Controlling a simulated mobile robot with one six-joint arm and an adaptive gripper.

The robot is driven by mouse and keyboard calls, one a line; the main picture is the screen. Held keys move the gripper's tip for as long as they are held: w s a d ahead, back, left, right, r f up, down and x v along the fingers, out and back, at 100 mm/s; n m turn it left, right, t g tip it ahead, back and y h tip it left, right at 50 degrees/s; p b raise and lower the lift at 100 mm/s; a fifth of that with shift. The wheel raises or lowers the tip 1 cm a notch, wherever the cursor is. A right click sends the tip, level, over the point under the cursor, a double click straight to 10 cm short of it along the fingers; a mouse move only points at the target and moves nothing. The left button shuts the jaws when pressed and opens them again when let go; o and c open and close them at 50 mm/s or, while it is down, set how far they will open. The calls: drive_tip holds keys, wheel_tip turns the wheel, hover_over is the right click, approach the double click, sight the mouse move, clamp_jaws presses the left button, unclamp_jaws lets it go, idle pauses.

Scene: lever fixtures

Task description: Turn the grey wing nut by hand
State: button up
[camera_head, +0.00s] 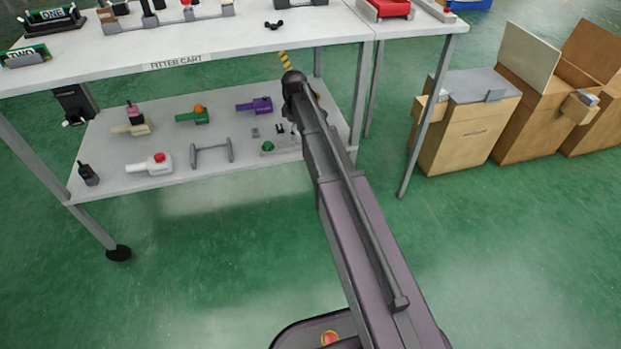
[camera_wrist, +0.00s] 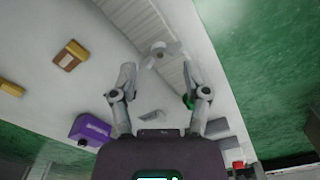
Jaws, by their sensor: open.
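A pale grey winged piece, which looks like the grey wing nut (camera_wrist: 163,52), shows in the wrist view just beyond and between my fingertips. My gripper (camera_wrist: 158,67) is open, with one finger to each side of that piece in the picture and no visible contact. The gap in depth is hard to judge. In the head view my arm reaches to the right part of the cart's lower shelf (camera_head: 225,178). There my wrist and arm cover part of the shelf, and I cannot make out the wing nut clearly.
A purple fixture (camera_head: 260,104), a green one with an orange knob (camera_head: 193,115), a white one with a red button (camera_head: 150,163) and a grey bar handle (camera_head: 211,151) stand nearby. The cart's top (camera_head: 180,45) overhangs the shelf. Cardboard boxes (camera_head: 470,125) stand right.

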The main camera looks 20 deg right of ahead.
drive_tip(key=shift+r+p, duration=2.3)
drive_tip(key=shift+r, duration=0.35)
drive_tip(key=s+f+m+b, duration=0.3)
drive_tip(key=s+f+b, duration=0.2)
drive_tip(key=s, duration=0.4)
drive_tip(key=s+f+m+y+b, duration=0.1)
drive_tip(key=s+f+m+b, duration=0.2)
drive_tip(key=s, duration=0.6)
wheel_tip(320, 180, down, 3)
drive_tip(key=b, duration=0.3)
drive_tip(key=shift+r, duration=0.15)
drive_tip(key=w+r+p, duration=0.3)
drive_tip(key=w, duration=0.3)
drive_tip(key=w+r+m+p, duration=0.1)
drive_tip(key=w+r+p, duration=0.3)
drive_tip(key=w, duration=0.2)
drive_tip(key=w+r+m+h+p, duration=0.1)
drive_tip(key=w+r+p, duration=0.2)
drive_tip(key=w, duration=0.3)
drive_tip(key=shift+r+p, duration=0.35)
drive_tip(key=shift+p, duration=0.2)
drive_tip(key=shift+f+b, duration=0.25)
drive_tip(key=shift+b, duration=0.05)
wheel_tip(320, 180, down, 7)
drive_tip(key=b, duration=0.7)
